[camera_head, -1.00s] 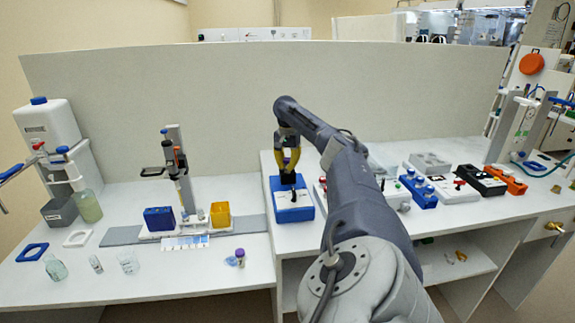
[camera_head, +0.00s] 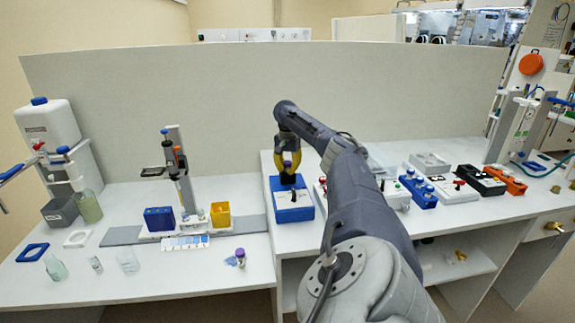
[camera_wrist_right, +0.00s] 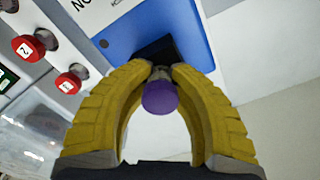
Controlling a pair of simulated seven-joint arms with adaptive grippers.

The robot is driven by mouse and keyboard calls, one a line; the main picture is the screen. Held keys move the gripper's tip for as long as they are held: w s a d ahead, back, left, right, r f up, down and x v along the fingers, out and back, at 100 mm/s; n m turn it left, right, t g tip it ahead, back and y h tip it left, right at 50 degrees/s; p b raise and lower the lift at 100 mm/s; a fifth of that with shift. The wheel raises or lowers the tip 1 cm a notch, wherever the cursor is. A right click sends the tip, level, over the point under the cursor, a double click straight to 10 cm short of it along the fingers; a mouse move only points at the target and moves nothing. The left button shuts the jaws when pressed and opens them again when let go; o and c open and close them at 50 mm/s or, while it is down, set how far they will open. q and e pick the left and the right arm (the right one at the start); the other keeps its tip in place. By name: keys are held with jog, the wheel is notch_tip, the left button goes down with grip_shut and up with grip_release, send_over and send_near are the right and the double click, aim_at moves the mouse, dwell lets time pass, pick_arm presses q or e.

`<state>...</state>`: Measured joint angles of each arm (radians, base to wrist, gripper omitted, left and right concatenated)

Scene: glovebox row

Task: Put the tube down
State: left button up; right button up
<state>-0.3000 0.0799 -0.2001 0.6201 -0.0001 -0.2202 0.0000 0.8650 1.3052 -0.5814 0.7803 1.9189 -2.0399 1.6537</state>
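The tube shows a purple cap (camera_wrist_right: 160,98) in the right wrist view, with a short greyish part of its body beyond it. Its purple cap also shows in the head view (camera_head: 288,163). My right gripper (camera_wrist_right: 163,70) has its yellow fingers bowed around the cap, with the tips closed on the tube's body. In the head view, my right gripper (camera_head: 287,167) is over the blue and white device (camera_head: 294,205). The tube is over a black piece (camera_wrist_right: 157,48) on top of this device; its lower end is hidden. My left gripper is not in view.
Another purple-capped vial (camera_head: 240,257) stands on the lower left bench. A rack stand (camera_head: 182,180) with blue and yellow boxes is behind it. Several button boxes, including a blue one (camera_head: 418,192), line the bench on the right. A grey panel (camera_head: 240,95) closes the back.

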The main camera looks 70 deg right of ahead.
jog(key=shift+a+f, duration=0.15)
jog(key=shift+f, duration=0.05)
jog(key=r, duration=1.3)
jog(key=shift+d, duration=0.2)
jog(key=shift+w, duration=0.1)
